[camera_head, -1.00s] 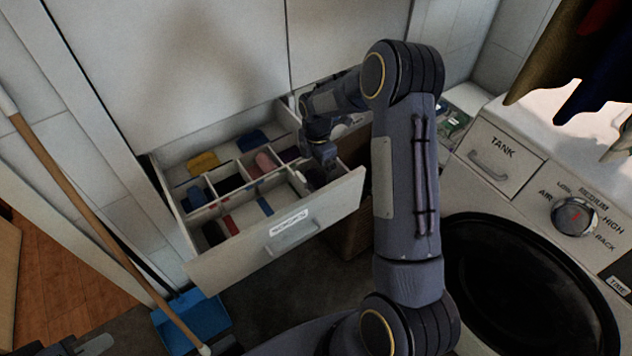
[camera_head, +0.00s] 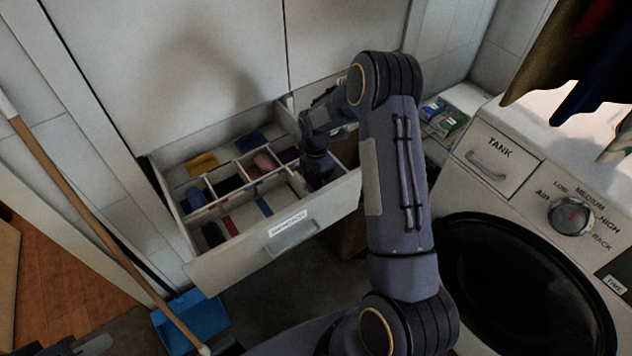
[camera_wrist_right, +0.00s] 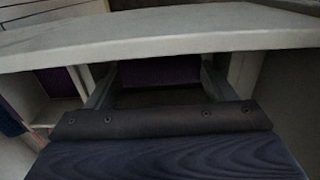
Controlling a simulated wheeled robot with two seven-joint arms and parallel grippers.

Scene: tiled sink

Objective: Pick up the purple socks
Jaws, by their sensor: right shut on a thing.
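The open drawer (camera_head: 225,268) has several compartments holding folded cloth items. My right gripper (camera_head: 318,178) is down in its right-hand part, with the jaws largely hidden in the head view. In the right wrist view, my right gripper (camera_wrist_right: 158,82) has its two fingers either side of a purple cloth, which I take as the purple socks (camera_wrist_right: 160,69); it is shut on them. A pale drawer edge crosses above and hides part of them. My left gripper (camera_head: 70,346) seems to show only as a dark part at the bottom left edge; its jaws are unclear.
Another purple item (camera_wrist_right: 57,82) lies in a neighbouring compartment. Yellow (camera_head: 202,163), blue and pink cloths lie in other compartments. A washing machine (camera_head: 450,190) stands at the right. A broom handle (camera_head: 95,230) and blue dustpan (camera_head: 190,318) are at the left.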

